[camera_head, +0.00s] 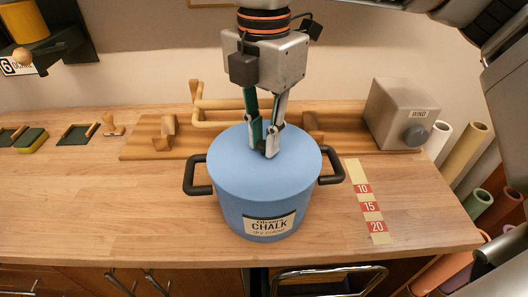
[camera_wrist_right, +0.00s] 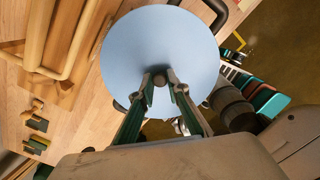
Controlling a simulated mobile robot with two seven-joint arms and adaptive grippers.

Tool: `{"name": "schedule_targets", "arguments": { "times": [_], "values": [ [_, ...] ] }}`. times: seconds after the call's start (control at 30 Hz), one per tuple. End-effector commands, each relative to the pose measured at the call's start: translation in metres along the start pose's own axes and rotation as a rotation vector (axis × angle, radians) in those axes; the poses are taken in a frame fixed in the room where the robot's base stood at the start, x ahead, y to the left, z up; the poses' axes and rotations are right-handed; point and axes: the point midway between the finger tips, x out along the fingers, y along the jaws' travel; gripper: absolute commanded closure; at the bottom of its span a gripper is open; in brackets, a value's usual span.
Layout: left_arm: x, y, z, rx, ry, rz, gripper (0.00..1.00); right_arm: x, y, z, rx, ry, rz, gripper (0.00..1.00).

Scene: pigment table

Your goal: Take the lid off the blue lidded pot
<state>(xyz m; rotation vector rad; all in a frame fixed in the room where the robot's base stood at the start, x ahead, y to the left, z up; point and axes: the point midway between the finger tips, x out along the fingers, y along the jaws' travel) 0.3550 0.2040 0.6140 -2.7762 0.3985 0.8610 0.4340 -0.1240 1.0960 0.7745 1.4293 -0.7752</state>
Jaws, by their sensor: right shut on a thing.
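The blue pot (camera_head: 257,212) stands upright on the wooden table, with a black handle on each side and a label reading CHALK. Its blue lid (camera_head: 238,163) is on top; I see no clear gap between lid and pot. My right gripper (camera_head: 270,146) points down from above and is shut on the lid's small dark knob (camera_wrist_right: 158,80) at the centre. In the right wrist view the round lid (camera_wrist_right: 160,40) fills the middle and hides most of the pot. The fingertips mostly hide the knob in the head view. My left gripper is not in view.
Behind the pot lies a wooden board (camera_head: 145,146) with a wooden bar frame. A grey box with a knob (camera_head: 400,112) stands at right, near a numbered strip (camera_head: 367,207). Small pads and stamps (camera_head: 76,134) lie at left. The table's front left is clear.

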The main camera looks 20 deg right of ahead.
Motion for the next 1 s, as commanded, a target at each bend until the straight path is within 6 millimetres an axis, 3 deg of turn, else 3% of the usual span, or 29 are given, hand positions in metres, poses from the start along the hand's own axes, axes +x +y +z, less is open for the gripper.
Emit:
{"name": "schedule_targets", "arguments": {
  "times": [0.27,0.47,1.0],
  "values": [
    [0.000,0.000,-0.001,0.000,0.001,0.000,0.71,-0.006,0.000,0.000,0.001,0.000,0.001,1.00],
    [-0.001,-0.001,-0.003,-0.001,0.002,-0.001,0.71,-0.030,0.001,0.000,0.002,-0.002,0.005,1.00],
    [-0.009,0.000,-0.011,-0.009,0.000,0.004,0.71,-0.168,0.000,0.000,0.003,-0.003,0.005,1.00]
  ]
}}
